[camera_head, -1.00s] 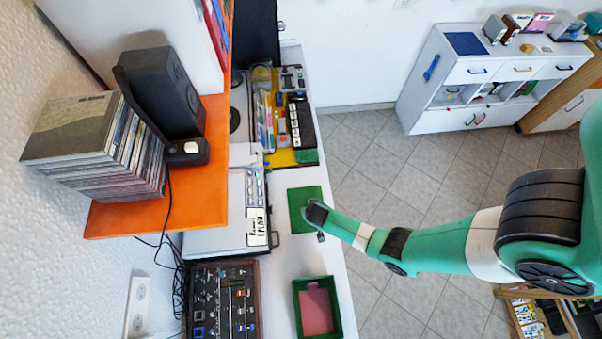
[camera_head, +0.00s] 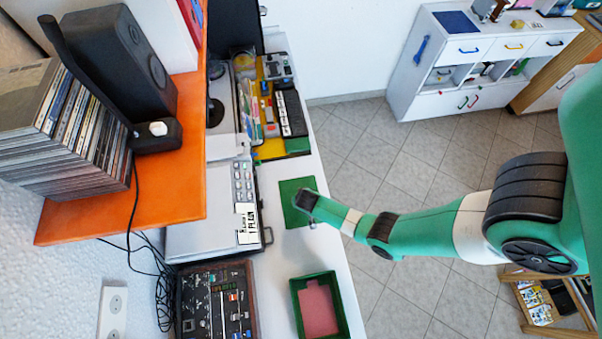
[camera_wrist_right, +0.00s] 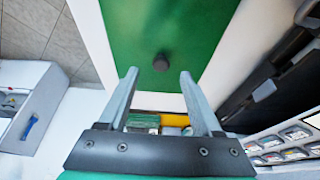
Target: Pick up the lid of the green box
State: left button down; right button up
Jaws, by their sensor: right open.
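The green lid (camera_head: 296,203) lies flat on the white counter in the head view. In the right wrist view the lid (camera_wrist_right: 165,30) fills the upper middle, with a small dark knob (camera_wrist_right: 161,62) on it. The open green box (camera_head: 341,298) with a pinkish-red bottom stands on the counter nearer the bottom of the head view, apart from the lid. My right gripper (camera_head: 306,203) is over the lid's right part. In the wrist view its two fingers (camera_wrist_right: 158,88) are open and empty, with the knob just beyond and between their tips. My left gripper is not in view.
The white counter (camera_head: 280,262) is clear between lid and box. A grey device (camera_head: 205,222) stands left of the lid, and a dark mixer panel (camera_head: 215,305) stands left of the box. An orange shelf (camera_head: 150,190) with discs and a speaker overhangs at left.

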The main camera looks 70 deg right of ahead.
jog(key=b+x, duration=0.2)
jog(key=x, duration=0.1)
jog(key=shift+a+f, duration=0.15)
jog(key=shift+f, duration=0.15)
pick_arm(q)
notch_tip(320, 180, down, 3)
pick_arm(e)
jog(key=shift+r, duration=0.1)
grip_shut()
